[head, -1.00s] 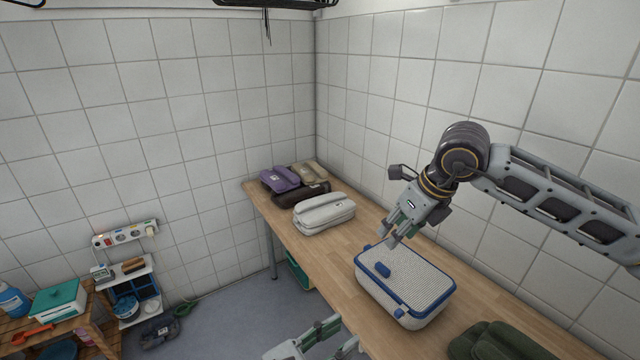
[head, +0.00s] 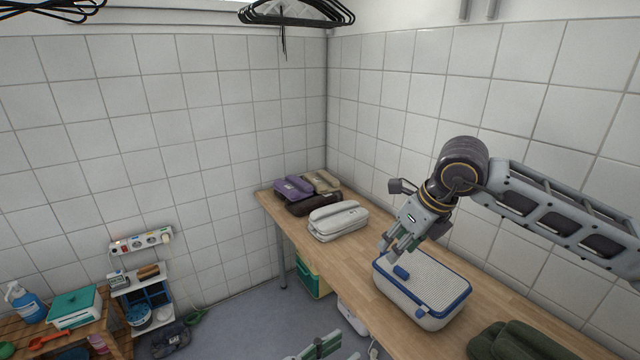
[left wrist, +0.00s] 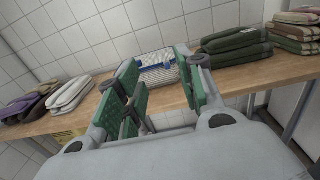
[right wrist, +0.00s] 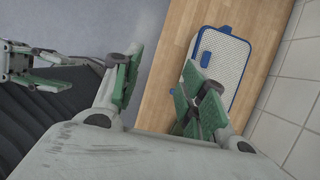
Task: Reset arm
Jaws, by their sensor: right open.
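My right gripper (head: 396,248) is open and empty, just behind and above the left end of a white case with blue trim (head: 425,283) on the wooden bench. In the right wrist view its green-padded fingers (right wrist: 160,95) are apart, with the case (right wrist: 222,62) beyond the right finger. My left gripper (head: 325,346) shows only partly at the bottom edge of the head view. In the left wrist view its fingers (left wrist: 158,88) are wide apart with nothing between them, and the case (left wrist: 157,68) stands on the bench beyond.
The bench (head: 385,250) runs along the right wall. A light grey folded bundle (head: 338,221), a purple one (head: 293,188) and a dark green one (head: 512,342) lie on it. A low wooden shelf (head: 95,325) with a spray bottle (head: 24,301) stands left. Hangers (head: 297,12) hang above.

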